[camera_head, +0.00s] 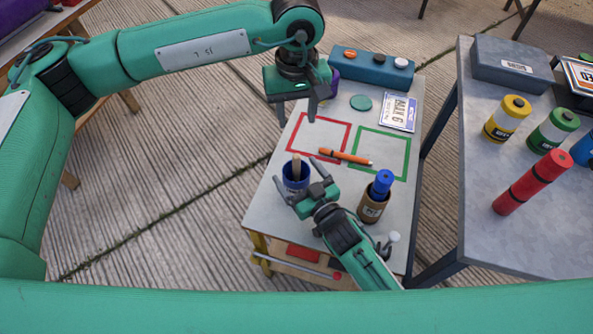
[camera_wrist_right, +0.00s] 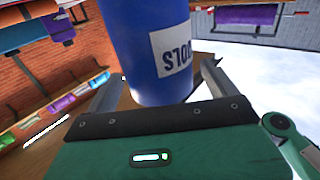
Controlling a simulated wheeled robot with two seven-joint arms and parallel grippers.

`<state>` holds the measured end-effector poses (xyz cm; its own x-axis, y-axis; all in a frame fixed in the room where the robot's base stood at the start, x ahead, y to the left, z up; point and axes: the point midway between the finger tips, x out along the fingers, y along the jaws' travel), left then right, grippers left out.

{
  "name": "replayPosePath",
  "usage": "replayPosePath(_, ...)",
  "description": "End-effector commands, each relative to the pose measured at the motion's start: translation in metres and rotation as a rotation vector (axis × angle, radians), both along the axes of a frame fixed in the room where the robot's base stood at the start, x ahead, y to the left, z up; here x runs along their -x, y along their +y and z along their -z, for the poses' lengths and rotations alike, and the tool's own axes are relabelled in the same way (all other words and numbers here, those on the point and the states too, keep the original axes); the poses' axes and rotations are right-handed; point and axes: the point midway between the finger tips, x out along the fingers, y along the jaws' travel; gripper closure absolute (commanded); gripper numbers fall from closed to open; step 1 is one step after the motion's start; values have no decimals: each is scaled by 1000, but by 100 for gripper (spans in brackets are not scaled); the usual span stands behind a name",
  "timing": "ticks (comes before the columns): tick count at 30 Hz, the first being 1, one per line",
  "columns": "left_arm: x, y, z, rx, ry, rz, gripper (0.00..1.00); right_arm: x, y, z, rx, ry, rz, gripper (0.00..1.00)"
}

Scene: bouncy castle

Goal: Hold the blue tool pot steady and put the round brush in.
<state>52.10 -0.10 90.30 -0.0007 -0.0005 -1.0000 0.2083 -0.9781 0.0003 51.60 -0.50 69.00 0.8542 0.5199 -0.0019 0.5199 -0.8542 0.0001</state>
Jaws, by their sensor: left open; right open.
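The blue tool pot (camera_head: 288,181) stands at the table's left edge with a tan stick-like handle (camera_head: 296,166) upright in it; its lower end is hidden. My right gripper (camera_head: 301,180) is open at the pot. In the right wrist view, the pot (camera_wrist_right: 140,40), with an upside-down "TOOLS" label, shows between the two spread fingers (camera_wrist_right: 158,88); contact is unclear. My left gripper (camera_head: 297,108) is open and empty, above the table's far left side. An orange stick with dark bands (camera_head: 345,157) lies mid-table; I cannot tell whether it or the tan handle is the round brush.
A brown pot with a blue-topped item (camera_head: 371,207) stands right of my right gripper. Red (camera_head: 292,137) and green (camera_head: 409,160) outlines mark the table. A blue box (camera_head: 372,68) is at the back. A second table (camera_head: 460,235) holds jars and a red cylinder.

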Motion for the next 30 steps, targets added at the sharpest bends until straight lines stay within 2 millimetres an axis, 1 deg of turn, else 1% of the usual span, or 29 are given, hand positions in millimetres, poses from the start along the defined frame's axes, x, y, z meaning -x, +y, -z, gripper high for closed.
replayPosePath(9, 0, 0, 0, 0, 0, 0, 57, 52, -31, 1, 1, 3, 0, 11)
replayPosePath(15, 0, 0, 0, 0, 0, 0, 57, 79, -47, 0, 1, 2, -1, 11)
replayPosePath(21, 0, 0, 0, 0, 0, 0, 57, 92, -56, 0, 1, 1, 0, 11)
replayPosePath(30, 0, 0, 0, 0, 0, 0, 57, 94, -57, 0, 0, 0, 0, 11)
